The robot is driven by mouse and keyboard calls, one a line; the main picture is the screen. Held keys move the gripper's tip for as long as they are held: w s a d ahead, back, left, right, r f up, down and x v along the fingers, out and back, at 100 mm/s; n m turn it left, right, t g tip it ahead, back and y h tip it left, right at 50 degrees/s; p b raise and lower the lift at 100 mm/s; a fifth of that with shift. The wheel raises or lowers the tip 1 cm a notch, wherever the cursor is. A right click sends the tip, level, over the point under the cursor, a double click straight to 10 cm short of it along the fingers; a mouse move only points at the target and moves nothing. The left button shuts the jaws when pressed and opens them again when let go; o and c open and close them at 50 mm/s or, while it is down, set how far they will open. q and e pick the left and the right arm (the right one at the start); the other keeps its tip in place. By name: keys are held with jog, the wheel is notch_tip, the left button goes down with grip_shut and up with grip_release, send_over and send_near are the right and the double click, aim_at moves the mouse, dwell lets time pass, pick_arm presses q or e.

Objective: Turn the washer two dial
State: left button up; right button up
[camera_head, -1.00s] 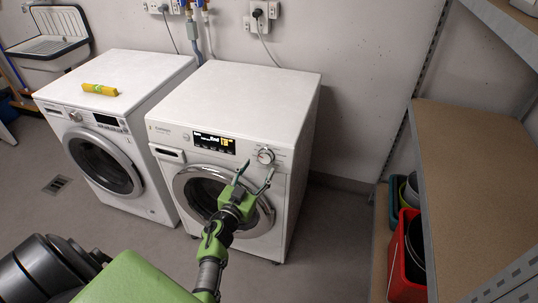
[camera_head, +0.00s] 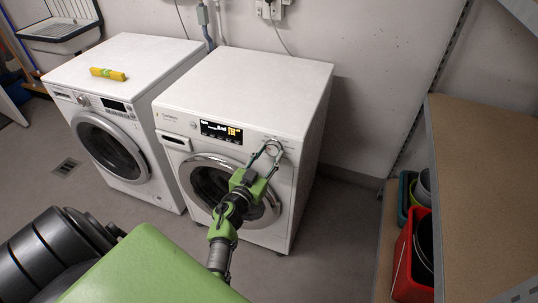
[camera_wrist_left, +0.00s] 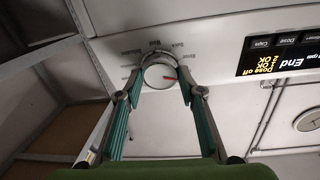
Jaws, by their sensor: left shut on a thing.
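The washer on the right (camera_head: 255,85) is white with a round chrome-rimmed door and a lit display (camera_head: 221,131). Its dial (camera_head: 273,148) is on the right of the front panel. My left gripper (camera_head: 270,152) reaches up to it, with the fingertips at the dial. In the left wrist view the dial (camera_wrist_left: 160,74) is a silver knob with a red mark, and printed labels surround it. The green-padded fingers of my left gripper (camera_wrist_left: 158,82) are shut on its two sides. The display (camera_wrist_left: 290,58) there reads "End". My right gripper is not in view.
A second white machine (camera_head: 110,65) stands close on the left, with a yellow level (camera_head: 108,74) on top. A shelf unit (camera_head: 485,190) with a red bin (camera_head: 405,262) stands on the right. Floor (camera_head: 330,245) is clear between the right washer and shelf.

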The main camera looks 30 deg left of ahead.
pick_arm(q)
jog(key=shift+m, duration=0.3)
jog(key=shift+a+r+m+h+p, duration=0.15)
jog(key=shift+m+h+p, duration=0.15)
jog(key=shift+m+p, duration=0.5)
jog(key=m+h+p, duration=0.1)
jog(key=m, duration=0.4)
jog(key=shift+g+p, duration=0.3)
jog(key=shift+p, duration=0.1)
jog(key=m+p, duration=0.1)
jog(key=m, duration=0.1)
jog(key=m+p, duration=0.1)
jog(key=m, duration=0.1)
jog(key=shift+a+r+m+g, duration=0.1)
jog(key=shift+r+m+g, duration=0.1)
jog(key=shift+m+g, duration=0.2)
jog(key=shift+m+g+p, duration=0.3)
jog(key=shift+m+p, duration=0.3)
jog(key=shift+m, duration=0.9)
jog(key=o, duration=1.1)
jog(key=shift+w+f, duration=0.1)
jog(key=shift+h, duration=0.3)
